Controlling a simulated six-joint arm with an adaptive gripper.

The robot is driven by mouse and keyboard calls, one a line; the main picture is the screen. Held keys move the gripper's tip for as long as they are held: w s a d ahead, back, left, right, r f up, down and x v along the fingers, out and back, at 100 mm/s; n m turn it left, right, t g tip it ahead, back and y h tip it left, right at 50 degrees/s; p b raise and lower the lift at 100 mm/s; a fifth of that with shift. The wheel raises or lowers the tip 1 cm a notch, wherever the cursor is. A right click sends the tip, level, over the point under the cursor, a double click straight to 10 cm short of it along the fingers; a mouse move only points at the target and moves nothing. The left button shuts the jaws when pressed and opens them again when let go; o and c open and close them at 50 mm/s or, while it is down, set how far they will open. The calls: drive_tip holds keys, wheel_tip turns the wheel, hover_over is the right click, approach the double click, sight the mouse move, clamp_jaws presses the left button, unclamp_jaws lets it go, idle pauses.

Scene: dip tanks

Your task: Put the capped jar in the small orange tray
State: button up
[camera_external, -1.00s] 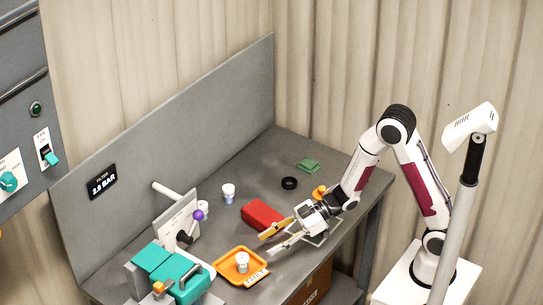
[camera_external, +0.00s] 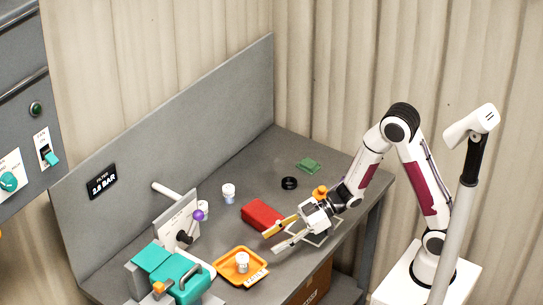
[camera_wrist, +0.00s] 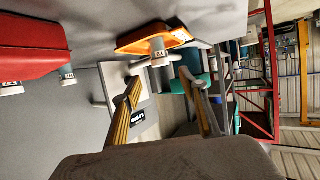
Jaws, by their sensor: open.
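The small orange tray (camera_external: 222,267) lies on the grey bench near its front edge. A white jar (camera_external: 243,258) stands upright in it; the jar (camera_wrist: 159,58) and the tray (camera_wrist: 128,45) also show in the wrist view. A second white jar (camera_external: 229,189) stands farther back on the bench, and a third white jar (camera_external: 203,206) is beside the upright panel. The pictures are too small to tell for sure which are capped. My gripper (camera_external: 269,244) is open and empty, right of the tray and apart from the jar in it; its fingers (camera_wrist: 162,82) are spread in the wrist view.
A red box (camera_external: 263,215) lies just behind my gripper. A black ring (camera_external: 289,183) and a green block (camera_external: 308,166) lie farther back.

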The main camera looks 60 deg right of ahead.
drive_tip(key=d+r+m+t+h, duration=0.1)
drive_tip(key=d+r+m+h, duration=0.1)
drive_tip(key=d, duration=0.5)
drive_tip(key=d+r+m+t+h, duration=0.1)
drive_tip(key=d+r+m+h, duration=0.1)
drive_tip(key=d+r+h, duration=0.3)
drive_tip(key=d+r+m+t+h, duration=0.1)
drive_tip(key=d+r+m+h, duration=0.1)
drive_tip(key=d, duration=0.7)
drive_tip(key=shift+r+h, duration=0.65)
drive_tip(key=shift+h, duration=0.05)
drive_tip(key=s+d+r+m+g, duration=0.1)
drive_tip(key=s+m+g, duration=0.1)
drive_tip(key=s, duration=0.9)
drive_tip(key=s+d+r+m+g+h, duration=0.1)
drive_tip(key=s+d+m+g, duration=0.1)
drive_tip(key=s, duration=1)
drive_tip(key=shift+s+d+r+m+g, duration=0.2)
drive_tip(key=shift+m+g, duration=0.1)
drive_tip(key=shift+m, duration=0.5)
